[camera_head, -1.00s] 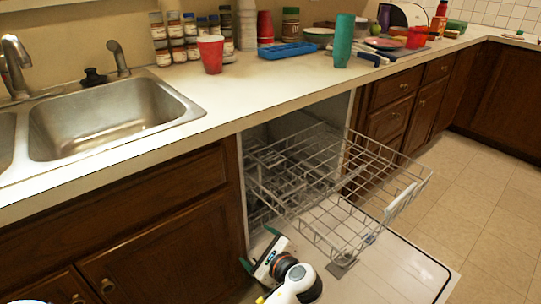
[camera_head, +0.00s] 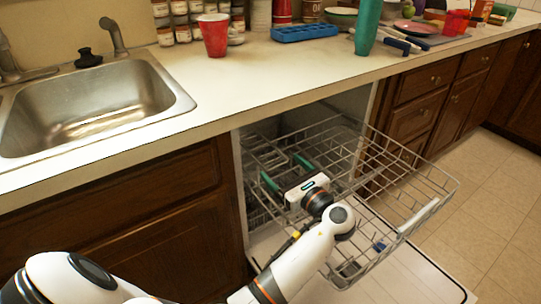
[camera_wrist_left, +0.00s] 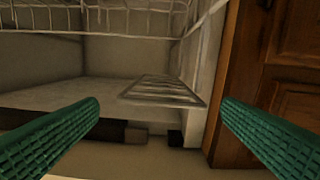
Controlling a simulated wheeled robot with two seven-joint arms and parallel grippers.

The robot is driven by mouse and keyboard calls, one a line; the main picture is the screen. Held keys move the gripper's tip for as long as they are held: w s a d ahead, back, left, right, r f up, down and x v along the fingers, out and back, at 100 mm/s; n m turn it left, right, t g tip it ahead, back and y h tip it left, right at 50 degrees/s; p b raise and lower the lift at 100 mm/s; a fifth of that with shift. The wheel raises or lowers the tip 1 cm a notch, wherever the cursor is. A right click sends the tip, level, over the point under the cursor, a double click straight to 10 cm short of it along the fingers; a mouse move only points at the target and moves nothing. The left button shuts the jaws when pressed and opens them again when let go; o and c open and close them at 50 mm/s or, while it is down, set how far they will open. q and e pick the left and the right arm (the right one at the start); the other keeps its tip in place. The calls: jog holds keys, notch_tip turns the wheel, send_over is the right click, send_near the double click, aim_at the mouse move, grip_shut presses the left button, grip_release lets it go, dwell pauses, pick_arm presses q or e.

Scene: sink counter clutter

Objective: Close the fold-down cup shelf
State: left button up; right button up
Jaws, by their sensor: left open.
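The fold-down cup shelf (camera_wrist_left: 163,90) is a small wire panel in the left wrist view. It stands out roughly flat from the side, ahead of and between my fingers. In the head view I cannot pick it out clearly from the other wires. The pulled-out upper dishwasher rack (camera_head: 405,188) is a grey wire basket. My left gripper (camera_head: 284,172) is open with green fingers, at the left part of this rack, pointing toward the dishwasher's inside. In the left wrist view the gap between the fingers (camera_wrist_left: 160,120) is empty, and the shelf is apart from both. My right gripper is out of view.
The dishwasher door (camera_head: 400,280) is folded down under the rack. A wooden cabinet (camera_head: 170,205) borders the opening on the left. The counter (camera_head: 300,70) overhangs above, with a red cup (camera_head: 213,36) and a teal cup (camera_head: 367,28) on it.

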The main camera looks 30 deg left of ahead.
aim_at(269, 156)
pick_arm(q)
jog(key=x, duration=0.7)
jog(key=shift+w+a+f+b, duration=0.1)
jog(key=shift+a+b, duration=0.05)
jog(key=shift+b, duration=0.25)
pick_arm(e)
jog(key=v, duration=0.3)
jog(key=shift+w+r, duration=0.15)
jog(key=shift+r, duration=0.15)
pick_arm(q)
jog(key=c, duration=1.4)
